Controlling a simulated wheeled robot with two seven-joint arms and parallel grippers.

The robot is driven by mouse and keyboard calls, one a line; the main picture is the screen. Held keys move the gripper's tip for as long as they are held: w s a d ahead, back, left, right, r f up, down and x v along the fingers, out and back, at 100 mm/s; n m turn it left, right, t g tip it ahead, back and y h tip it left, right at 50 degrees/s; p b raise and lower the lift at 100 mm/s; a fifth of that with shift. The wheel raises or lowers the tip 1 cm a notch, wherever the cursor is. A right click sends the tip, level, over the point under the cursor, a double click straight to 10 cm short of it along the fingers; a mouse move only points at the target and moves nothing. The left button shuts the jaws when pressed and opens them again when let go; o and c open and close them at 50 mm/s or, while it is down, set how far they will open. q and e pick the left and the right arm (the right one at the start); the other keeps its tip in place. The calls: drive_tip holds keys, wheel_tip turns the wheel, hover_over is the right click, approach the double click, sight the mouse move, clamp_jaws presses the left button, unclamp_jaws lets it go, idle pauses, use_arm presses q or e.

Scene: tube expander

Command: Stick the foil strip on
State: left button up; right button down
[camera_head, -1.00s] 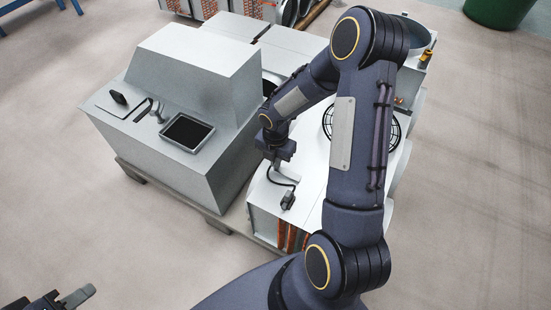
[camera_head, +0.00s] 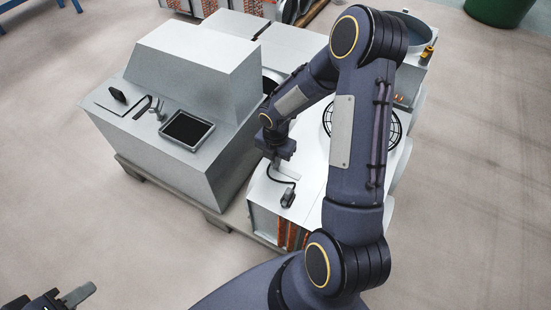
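I cannot make out a foil strip for certain in the head view. My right arm reaches over a white unit (camera_head: 314,166) with a round black fan grille and copper-coloured tubes at its front. My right gripper (camera_head: 280,160) is low over the left part of the unit's top; its fingers are too small and hidden to tell whether they are shut or hold anything. A black cable curves beside it to a small dark block (camera_head: 288,198) on the unit. My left gripper (camera_head: 48,301) is at the lower left corner, partly cut off, its visible fingers apart and empty.
A grey cabinet (camera_head: 165,150) stands left of the unit, with a dark recessed tray (camera_head: 187,131) and a small black item (camera_head: 118,95) on its sloped top. A wooden pallet (camera_head: 215,221) lies beneath. A green bin (camera_head: 499,8) is far back right. The floor at left is clear.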

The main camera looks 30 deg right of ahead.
idle(0.4)
drive_tip(key=c, duration=1.6)
unclamp_jaws()
drive_tip(key=shift+o, duration=0.2)
wheel_tip(320, 180, up, 7)
drive_tip(key=p, duration=0.2)
drive_tip(key=shift+p, duration=0.4)
drive_tip(key=shift+r, duration=0.35)
